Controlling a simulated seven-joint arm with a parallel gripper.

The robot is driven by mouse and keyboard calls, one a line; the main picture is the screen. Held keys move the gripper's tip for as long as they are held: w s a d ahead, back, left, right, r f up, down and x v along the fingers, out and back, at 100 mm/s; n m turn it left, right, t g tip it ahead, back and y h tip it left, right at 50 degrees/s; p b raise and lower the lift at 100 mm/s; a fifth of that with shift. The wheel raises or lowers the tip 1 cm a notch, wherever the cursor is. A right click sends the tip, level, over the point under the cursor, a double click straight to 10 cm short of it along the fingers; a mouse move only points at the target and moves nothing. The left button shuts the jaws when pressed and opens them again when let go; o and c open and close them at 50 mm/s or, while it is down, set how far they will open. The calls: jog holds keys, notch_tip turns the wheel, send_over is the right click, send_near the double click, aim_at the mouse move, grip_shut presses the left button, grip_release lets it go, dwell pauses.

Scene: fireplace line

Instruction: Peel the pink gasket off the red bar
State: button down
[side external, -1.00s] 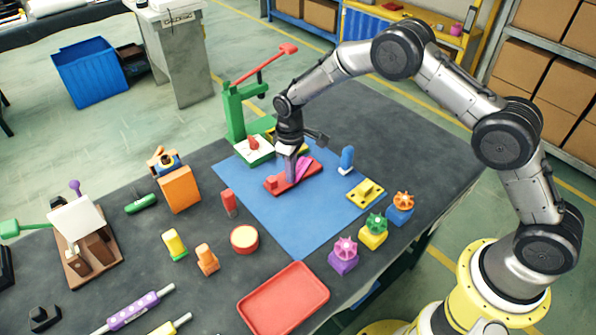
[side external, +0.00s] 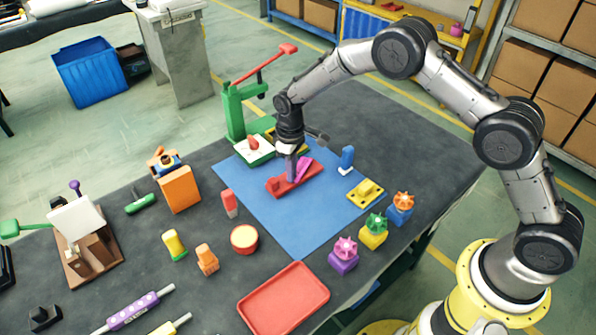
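The red bar (side external: 282,186) lies on the blue mat (side external: 300,228) near the mat's far side. The pink gasket (side external: 304,165) shows as a magenta strip at the bar's right part, next to my fingers. My gripper (side external: 292,178) points down with its fingertips at the bar, beside the gasket. The fingers cover part of the bar and gasket. The view is too small to tell whether the fingers are apart or closed on the gasket, or whether any of the gasket is lifted.
A green press (side external: 236,115) with a red lever stands just behind left. A blue piece (side external: 347,158) and a yellow plate (side external: 366,192) sit right of the bar. A red tray (side external: 284,298) is at the front. The front of the mat is clear.

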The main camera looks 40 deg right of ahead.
jog(key=shift+a+r, duration=0.2)
jog(key=shift+r, duration=0.55)
jog(key=shift+a+r, duration=0.2)
jog(key=shift+r, duration=0.55)
dwell(0.4)
jog(key=shift+r, duration=2.5)
